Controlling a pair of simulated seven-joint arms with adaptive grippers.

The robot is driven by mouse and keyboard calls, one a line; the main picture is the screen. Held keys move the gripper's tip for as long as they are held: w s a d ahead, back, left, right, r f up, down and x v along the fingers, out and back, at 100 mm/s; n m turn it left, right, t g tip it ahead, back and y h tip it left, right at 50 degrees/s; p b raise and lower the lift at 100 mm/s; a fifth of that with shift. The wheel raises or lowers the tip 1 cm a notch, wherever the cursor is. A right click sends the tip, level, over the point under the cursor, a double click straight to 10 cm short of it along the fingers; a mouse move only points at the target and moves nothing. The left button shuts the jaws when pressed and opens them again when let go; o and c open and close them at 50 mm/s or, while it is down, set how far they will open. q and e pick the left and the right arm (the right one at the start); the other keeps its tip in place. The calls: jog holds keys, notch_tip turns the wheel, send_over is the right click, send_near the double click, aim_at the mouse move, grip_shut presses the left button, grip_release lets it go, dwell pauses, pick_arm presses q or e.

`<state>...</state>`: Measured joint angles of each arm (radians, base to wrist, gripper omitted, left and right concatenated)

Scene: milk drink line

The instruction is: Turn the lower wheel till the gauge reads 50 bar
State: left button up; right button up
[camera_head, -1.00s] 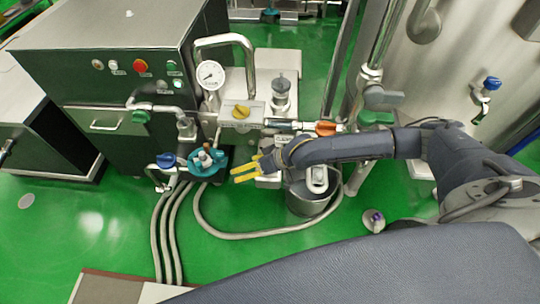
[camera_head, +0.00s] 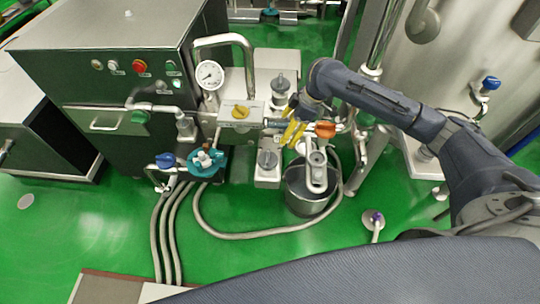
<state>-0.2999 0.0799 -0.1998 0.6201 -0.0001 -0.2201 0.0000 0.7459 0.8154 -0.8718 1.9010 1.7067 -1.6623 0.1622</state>
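The round white gauge (camera_head: 210,75) stands on the homogenizer-like unit at left centre; its dark needle shows, but the reading is too small to tell. A grey knob-like wheel (camera_head: 268,160) sits low on the metal block, and a similar upper wheel (camera_head: 281,86) sits farther back. A teal wheel-shaped fitting (camera_head: 205,161) is at lower left; I cannot tell which is the task's lower wheel. My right gripper (camera_head: 291,143), with yellow fingers apart and empty, is right of and slightly behind the low grey wheel, clear of it. My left gripper is out of view.
An orange valve handle (camera_head: 325,130) is just right of my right gripper. A metal bucket (camera_head: 308,197) stands below it. Hoses (camera_head: 230,235) curve over the green floor. A steel cabinet (camera_head: 120,125) stands at left.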

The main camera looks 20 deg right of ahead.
aim_at(268, 155)
jog(key=x, duration=1.7)
jog(key=shift+s+f, duration=0.1)
jog(key=shift+s, duration=0.05)
jog(key=c, duration=1.3)
